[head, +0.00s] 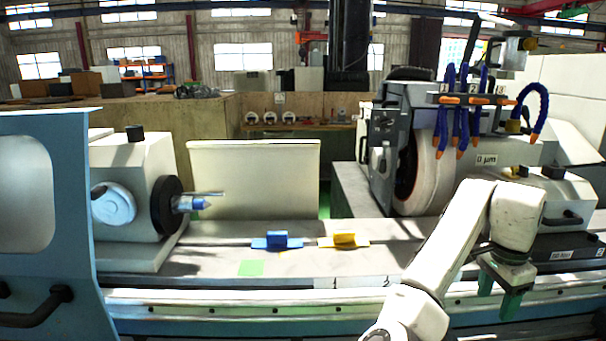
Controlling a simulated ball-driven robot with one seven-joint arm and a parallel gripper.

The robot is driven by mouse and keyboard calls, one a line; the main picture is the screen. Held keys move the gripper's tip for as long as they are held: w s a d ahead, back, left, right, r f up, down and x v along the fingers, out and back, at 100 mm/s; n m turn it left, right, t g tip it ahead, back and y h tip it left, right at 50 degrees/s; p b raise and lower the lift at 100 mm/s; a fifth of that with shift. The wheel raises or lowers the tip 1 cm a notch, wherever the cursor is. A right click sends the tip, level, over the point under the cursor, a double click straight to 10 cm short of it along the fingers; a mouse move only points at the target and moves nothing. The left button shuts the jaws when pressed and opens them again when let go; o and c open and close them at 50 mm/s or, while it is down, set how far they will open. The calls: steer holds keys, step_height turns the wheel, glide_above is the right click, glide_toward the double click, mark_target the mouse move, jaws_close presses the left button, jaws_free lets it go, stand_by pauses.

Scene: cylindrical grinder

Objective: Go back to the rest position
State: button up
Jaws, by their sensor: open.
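My gripper (501,298) hangs at the lower right, fingers pointing down, in front of the machine's right part. Its green fingers are apart, and I see nothing between them. My white arm reaches up from the bottom edge and bends down to it. A blue block on a flat blue base (277,241) lies on the machine table. A yellow block on a flat base (344,240) lies just right of it. My gripper is well to the right of both blocks and apart from them.
The workhead with a pointed centre (195,202) stands at left, behind a blue door (45,220). The grinding wheel (421,172) and blue coolant hoses (462,110) stand at right. A green square (251,268) marks the table (205,262). The table between workhead and blocks is clear.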

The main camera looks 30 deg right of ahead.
steer(key=s+a+f+n+t+h, duration=0.1)
steer(key=a+f+n+h, duration=0.3)
steer(key=a+f+n, duration=0.9)
steer(key=s+a+f+n+y, duration=0.2)
steer(key=s+a+f+n, duration=0.2)
steer(key=a, duration=0.5)
steer(key=s+a+f+n+y, duration=0.3)
steer(key=s+a+f+n, duration=0.2)
steer(key=a, duration=0.5)
steer(key=shift+s+f+n, duration=0.3)
steer(key=shift+s+f, duration=0.2)
steer(key=shift+f, duration=0.35)
